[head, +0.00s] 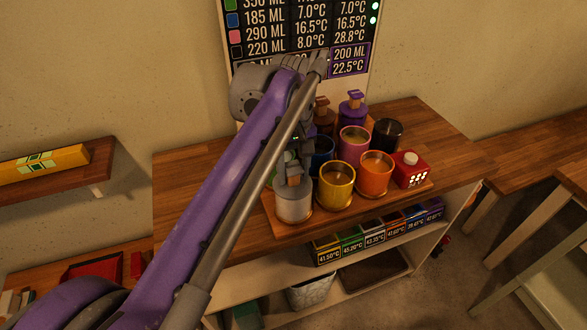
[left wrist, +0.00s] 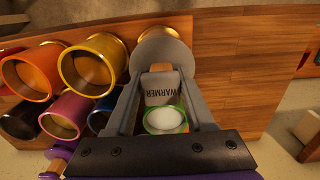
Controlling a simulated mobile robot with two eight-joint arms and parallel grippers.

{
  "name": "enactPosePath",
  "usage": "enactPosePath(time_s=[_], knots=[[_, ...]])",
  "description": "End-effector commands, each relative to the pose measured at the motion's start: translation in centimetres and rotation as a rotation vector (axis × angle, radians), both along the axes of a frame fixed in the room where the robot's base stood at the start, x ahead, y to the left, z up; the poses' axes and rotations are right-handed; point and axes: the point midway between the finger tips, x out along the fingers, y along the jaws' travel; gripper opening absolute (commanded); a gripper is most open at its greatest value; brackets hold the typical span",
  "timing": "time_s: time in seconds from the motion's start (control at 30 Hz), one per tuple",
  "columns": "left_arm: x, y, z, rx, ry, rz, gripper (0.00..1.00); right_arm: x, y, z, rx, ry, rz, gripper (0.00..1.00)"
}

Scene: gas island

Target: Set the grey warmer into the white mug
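The white mug (head: 294,206) stands at the front left corner of the wooden tray, next to the yellow mug. The grey warmer (left wrist: 161,92), marked WARMER, lies between my left gripper's fingers in the left wrist view. Its tan handle (head: 294,172) shows just above the white mug in the head view. The warmer is at the mug's mouth; how deep it sits is hidden. My left gripper (head: 302,158) is directly over the mug, its fingers on both sides of the warmer's upper part. Whether they press on it is unclear. My right gripper is out of view.
The yellow mug (head: 336,186) and orange mug (head: 375,176) stand close right of the white mug. A green-rimmed mug (left wrist: 165,120) is behind the white mug. Counter left is clear.

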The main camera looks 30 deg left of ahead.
Motion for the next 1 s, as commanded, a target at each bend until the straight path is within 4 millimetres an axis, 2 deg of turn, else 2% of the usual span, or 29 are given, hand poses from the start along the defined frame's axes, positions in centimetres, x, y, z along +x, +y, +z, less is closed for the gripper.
enactPosePath(time_s=[0.03, 0.13, 0.4, 0.53, 1.0], knots=[[0.0, 0.0, 0.0, 0.0, 0.0, 0.0, 0.66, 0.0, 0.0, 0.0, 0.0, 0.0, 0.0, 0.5], [0.0, 0.0, 0.0, 0.0, 0.0, 0.0, 0.83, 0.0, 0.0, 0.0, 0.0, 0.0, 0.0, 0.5], [0.0, 0.0, 0.0, 0.0, 0.0, 0.0, 0.84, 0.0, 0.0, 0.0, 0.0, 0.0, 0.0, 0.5], [0.0, 0.0, 0.8, 0.0, 0.0, 0.0, 0.84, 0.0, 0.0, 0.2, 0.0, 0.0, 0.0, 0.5], [0.0, 0.0, 9.4, 0.0, 0.0, 0.0, 0.84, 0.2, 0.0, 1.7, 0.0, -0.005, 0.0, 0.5]])
